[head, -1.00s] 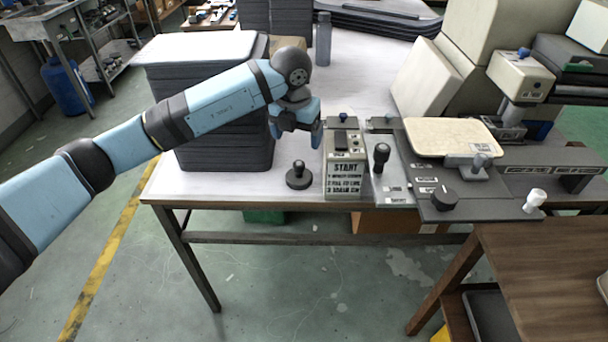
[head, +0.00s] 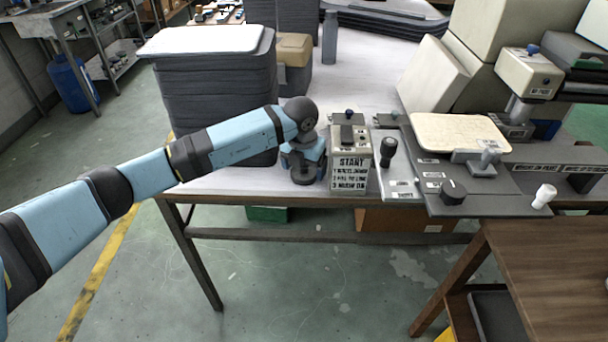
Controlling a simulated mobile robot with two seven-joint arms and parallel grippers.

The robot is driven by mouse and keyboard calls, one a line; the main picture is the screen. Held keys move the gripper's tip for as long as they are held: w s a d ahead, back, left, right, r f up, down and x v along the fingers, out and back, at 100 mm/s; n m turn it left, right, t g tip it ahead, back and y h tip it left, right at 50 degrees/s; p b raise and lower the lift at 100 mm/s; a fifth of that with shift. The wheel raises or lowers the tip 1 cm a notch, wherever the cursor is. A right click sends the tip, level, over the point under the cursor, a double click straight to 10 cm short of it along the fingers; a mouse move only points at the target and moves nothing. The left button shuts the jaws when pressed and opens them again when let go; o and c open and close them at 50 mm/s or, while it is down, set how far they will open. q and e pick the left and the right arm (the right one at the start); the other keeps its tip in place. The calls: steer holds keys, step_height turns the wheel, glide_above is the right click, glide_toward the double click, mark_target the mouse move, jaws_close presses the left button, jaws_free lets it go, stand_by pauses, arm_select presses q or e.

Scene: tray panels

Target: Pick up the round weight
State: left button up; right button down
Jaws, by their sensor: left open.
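The round weight (head: 303,180) is a dark disc with a short knob, standing on the white table near its front edge. My left gripper (head: 304,170) is right above it, pointing down. The jaws are open and hide the weight's knob; only part of the disc shows below them. I cannot tell whether the fingers touch the weight. My right gripper is not in view.
A control box labelled START (head: 350,172) stands close to the right of the gripper. A tall stack of dark trays (head: 215,110) is behind and to the left. A black-knobbed lever (head: 388,150) and a machine with a cream plate (head: 460,134) are further right.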

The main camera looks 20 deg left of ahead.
arm_select(q)
steer(key=shift+f, duration=0.35)
steer(key=shift+w+r, duration=0.1)
steer(key=c, duration=1)
steer(key=shift+c, duration=0.2)
